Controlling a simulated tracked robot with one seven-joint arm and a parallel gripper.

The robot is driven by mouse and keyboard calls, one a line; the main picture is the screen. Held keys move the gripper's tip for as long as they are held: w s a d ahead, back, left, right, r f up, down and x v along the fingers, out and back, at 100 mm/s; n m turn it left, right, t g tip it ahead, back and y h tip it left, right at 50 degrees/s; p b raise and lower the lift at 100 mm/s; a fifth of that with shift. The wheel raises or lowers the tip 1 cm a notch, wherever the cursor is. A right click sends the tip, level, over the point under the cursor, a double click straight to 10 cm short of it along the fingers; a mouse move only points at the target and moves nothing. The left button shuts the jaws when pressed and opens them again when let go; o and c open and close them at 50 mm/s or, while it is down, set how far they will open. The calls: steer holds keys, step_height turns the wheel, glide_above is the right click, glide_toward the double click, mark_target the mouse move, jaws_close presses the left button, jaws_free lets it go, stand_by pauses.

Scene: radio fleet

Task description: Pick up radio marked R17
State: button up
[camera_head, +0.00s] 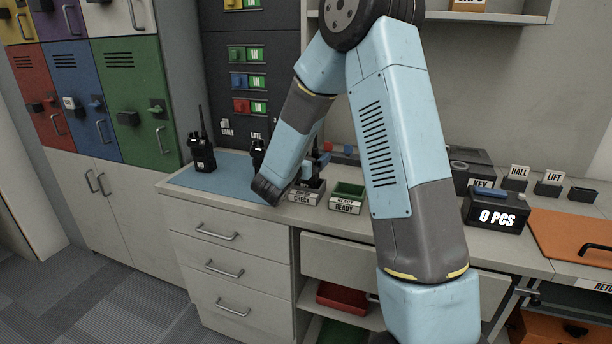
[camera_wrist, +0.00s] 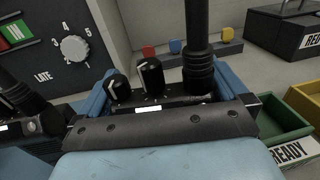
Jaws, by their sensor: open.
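In the wrist view a black radio (camera_wrist: 152,98) with two knobs and a thick antenna stands upright between the blue fingers of my gripper (camera_wrist: 170,88). The fingers are open, one on each side of it; I cannot tell whether they touch it. Its pale label shows no readable marking. A second black radio (camera_wrist: 22,118) is at the left edge. In the head view one radio (camera_head: 201,150) stands on the blue mat (camera_head: 222,180), and another (camera_head: 257,152) is partly hidden by my arm. My gripper is mostly hidden there. No R17 marking is readable.
A READY tray (camera_head: 346,206) and a CHECK tray (camera_head: 305,197) sit at the counter's front edge. A dark panel with switches (camera_head: 249,80) rises behind the mat. A box reading 0 PCS (camera_head: 496,214) and an orange mat (camera_head: 570,236) are further right.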

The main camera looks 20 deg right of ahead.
steer(key=c, duration=1.5)
steer(key=shift+r, duration=0.1)
steer(key=shift+c, duration=1.1)
